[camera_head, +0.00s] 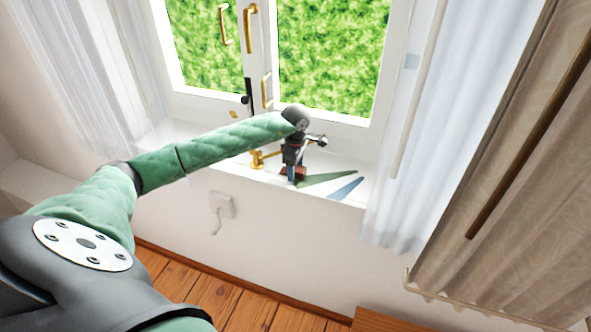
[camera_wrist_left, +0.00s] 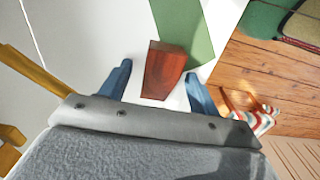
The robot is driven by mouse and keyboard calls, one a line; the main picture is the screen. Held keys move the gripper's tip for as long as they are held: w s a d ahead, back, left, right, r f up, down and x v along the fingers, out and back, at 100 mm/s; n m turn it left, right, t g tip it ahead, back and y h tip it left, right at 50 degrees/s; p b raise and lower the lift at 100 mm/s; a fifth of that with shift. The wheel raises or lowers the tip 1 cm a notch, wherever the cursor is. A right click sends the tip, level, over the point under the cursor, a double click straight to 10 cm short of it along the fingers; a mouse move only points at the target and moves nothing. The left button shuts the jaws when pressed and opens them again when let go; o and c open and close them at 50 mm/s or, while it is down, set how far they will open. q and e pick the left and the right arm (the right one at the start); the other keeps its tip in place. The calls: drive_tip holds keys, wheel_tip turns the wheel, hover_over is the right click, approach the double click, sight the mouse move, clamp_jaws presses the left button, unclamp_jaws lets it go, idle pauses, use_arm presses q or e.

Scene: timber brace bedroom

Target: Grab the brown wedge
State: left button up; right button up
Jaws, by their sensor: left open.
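The brown wedge (camera_wrist_left: 163,72) is a reddish-brown wooden block on the white window sill. In the left wrist view it lies between the two blue fingertips of my left gripper (camera_wrist_left: 158,88), with gaps visible on both sides. In the head view the left gripper (camera_head: 294,172) is over the sill, and the brown wedge (camera_head: 300,171) is partly hidden behind it. My left gripper is open. My right gripper does not show in either view.
A green wedge (camera_head: 327,179) and a blue wedge (camera_head: 346,188) lie to the right on the sill. A white curtain (camera_head: 410,150) hangs to the right. A wooden floor (camera_head: 225,295) lies below.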

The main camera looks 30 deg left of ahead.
use_arm(q)
drive_tip(key=shift+c, duration=0.2)
drive_tip(key=c, duration=1)
